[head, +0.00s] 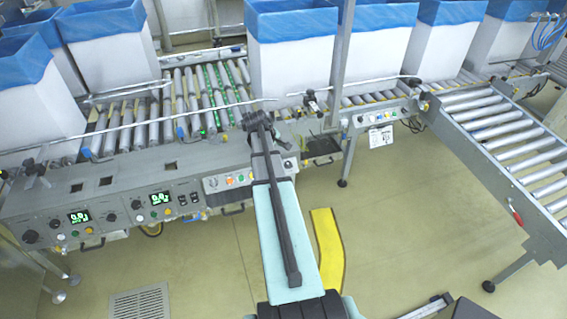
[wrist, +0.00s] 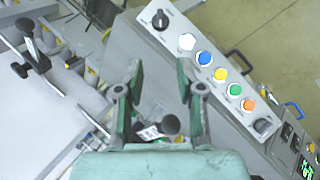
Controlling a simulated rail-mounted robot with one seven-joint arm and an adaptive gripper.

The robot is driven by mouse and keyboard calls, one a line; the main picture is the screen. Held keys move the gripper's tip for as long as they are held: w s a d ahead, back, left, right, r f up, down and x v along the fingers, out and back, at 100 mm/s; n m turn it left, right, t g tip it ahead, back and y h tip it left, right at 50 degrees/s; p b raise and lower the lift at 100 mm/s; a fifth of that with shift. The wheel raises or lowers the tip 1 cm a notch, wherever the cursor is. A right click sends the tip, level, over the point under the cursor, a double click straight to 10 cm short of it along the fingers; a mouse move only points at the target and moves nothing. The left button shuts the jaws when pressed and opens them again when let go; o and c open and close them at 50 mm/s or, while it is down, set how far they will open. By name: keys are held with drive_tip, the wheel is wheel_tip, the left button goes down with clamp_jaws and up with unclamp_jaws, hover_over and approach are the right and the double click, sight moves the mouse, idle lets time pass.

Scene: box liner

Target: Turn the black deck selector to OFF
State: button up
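In the wrist view, a grey panel (wrist: 209,42) carries a black selector knob (wrist: 160,19) at its upper-left end. A second black knob (wrist: 264,126) sits at the other end, beyond several coloured buttons. No label can be read, so I cannot tell which is the deck selector or where OFF lies. My gripper (wrist: 160,68) is open and empty, with its green-padded fingers apart. The first knob lies beyond the fingertips, apart from them. In the head view, the panel (head: 230,181) shows left of my arm, which hides part of it; the gripper's fingers cannot be made out.
Further panels with green displays (head: 79,217) and knobs extend left along the conveyor. Blue-lined white boxes (head: 290,60) stand behind on rollers. A thin rail (head: 125,127) crosses the conveyor's front. The floor (head: 400,225) right of my arm is mostly clear, with a yellow marking (head: 327,250).

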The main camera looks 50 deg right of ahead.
sight(288, 163)
drive_tip(key=p+x, duration=0.4)
drive_tip(key=x, duration=1.3)
drive_tip(key=shift+f, duration=0.15)
clamp_jaws()
